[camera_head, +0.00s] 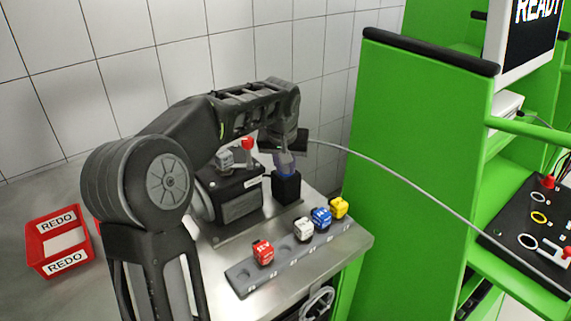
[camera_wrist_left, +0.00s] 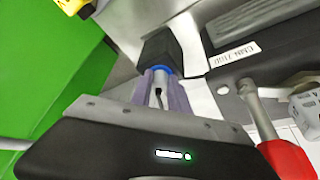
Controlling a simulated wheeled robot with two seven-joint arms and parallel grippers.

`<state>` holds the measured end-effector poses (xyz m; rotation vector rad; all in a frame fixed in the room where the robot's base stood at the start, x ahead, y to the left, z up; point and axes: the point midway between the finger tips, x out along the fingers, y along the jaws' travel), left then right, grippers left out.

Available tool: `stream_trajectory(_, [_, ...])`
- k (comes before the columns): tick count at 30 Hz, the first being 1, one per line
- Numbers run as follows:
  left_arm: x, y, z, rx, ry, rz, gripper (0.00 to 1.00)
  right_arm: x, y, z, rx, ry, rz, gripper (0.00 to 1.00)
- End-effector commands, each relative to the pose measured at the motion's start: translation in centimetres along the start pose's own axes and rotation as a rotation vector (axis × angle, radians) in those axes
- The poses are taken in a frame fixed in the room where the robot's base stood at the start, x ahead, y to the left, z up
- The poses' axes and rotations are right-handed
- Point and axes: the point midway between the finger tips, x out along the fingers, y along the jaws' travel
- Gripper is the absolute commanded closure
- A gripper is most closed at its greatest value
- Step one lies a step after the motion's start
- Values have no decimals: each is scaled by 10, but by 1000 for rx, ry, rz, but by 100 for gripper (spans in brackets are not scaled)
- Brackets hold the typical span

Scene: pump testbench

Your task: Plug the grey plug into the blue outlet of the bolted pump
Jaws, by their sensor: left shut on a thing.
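The bolted pump (camera_head: 238,207) is a dark block on the metal bench; its labelled side also shows in the left wrist view (camera_wrist_left: 270,62). Its black outlet block (camera_head: 287,188) has a blue ring (camera_wrist_left: 161,71) at its mouth. My left gripper (camera_head: 286,165) is right at this outlet, pointing down. In the left wrist view its two purplish fingers (camera_wrist_left: 159,85) are shut on the grey plug (camera_wrist_left: 158,92), mostly hidden between them. The plug lines up with the blue ring; I cannot tell how deep it sits. My right gripper is not in view.
A grey cable (camera_head: 400,175) arcs from my left gripper to a black panel (camera_head: 520,225) at right. A rack (camera_head: 300,262) with red, white, blue and yellow cubes lies in front. A red-handled valve (camera_head: 247,144) and a red bin (camera_head: 57,241) stand left. A green partition (camera_head: 415,160) stands close right.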

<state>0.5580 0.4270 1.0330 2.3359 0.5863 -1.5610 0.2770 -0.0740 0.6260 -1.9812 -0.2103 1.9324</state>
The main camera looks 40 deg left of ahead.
Motion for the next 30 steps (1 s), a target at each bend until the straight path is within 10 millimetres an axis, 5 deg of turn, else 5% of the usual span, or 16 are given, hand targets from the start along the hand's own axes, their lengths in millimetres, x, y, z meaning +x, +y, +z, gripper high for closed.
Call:
stream_trajectory(6, [1,0,1,0,-1,0,100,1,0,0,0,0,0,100])
stream_trajectory(7, [1,0,1,0,-1,0,77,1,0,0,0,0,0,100])
stream_trajectory(15, [1,0,1,0,-1,-1,55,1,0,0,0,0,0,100])
stream_trajectory(21, [1,0,1,0,-1,-1,53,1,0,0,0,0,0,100])
stream_trajectory(30, [1,0,0,0,-1,0,36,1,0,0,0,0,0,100])
